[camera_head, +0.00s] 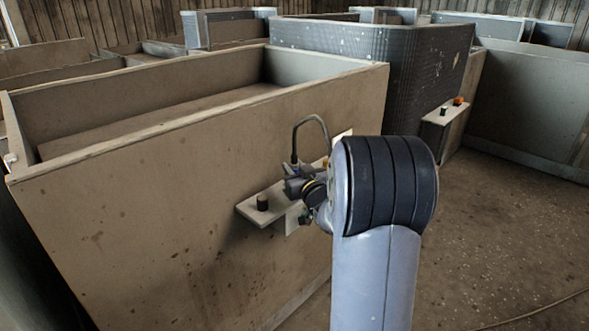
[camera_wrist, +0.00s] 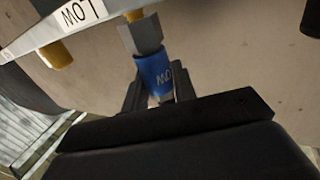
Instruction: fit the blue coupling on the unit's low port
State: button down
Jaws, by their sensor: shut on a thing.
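A grey hex end of the coupling points up the picture toward a brass-coloured stub (camera_wrist: 133,15) under a pale plate (camera_wrist: 40,38) with a LOW label (camera_wrist: 82,12). The hex end and stub line up closely; I cannot tell whether they are joined. In the head view my gripper (camera_head: 310,193) is beside a small shelf (camera_head: 247,211) on the tan unit (camera_head: 120,215), and my arm hides part of it.
A black cap (camera_head: 262,202) stands on the shelf. A dark hose (camera_head: 312,119) loops above my gripper. An ochre cylinder (camera_wrist: 57,54) hangs under the plate at left. Another shelf (camera_head: 440,114) with black and orange caps is at right. Open floor (camera_head: 500,220) lies at right.

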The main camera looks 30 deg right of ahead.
jog(key=shift+f+b, duration=0.3)
jog(key=c, duration=1.1)
grip_release()
jog(key=shift+o, duration=0.2)
jog(key=shift+s, duration=0.1)
jog(key=s+p, duration=0.1)
jog(key=s, duration=0.9)
jog(key=shift+s+a, duration=0.25)
jog(key=shift+s, duration=0.1)
jog(key=shift+w, duration=0.1)
jog(key=w, duration=1)
jog(key=shift+w+d+b, duration=0.1)
jog(key=shift+d+b, duration=0.1)
jog(key=shift+b, duration=0.2)
jog(key=shift+w+r, duration=0.15)
jog(key=shift+w, duration=0.2)
jog(key=shift+s+r+p, duration=0.1)
jog(key=shift+r+p, duration=0.25)
jog(key=shift+p, duration=0.05)
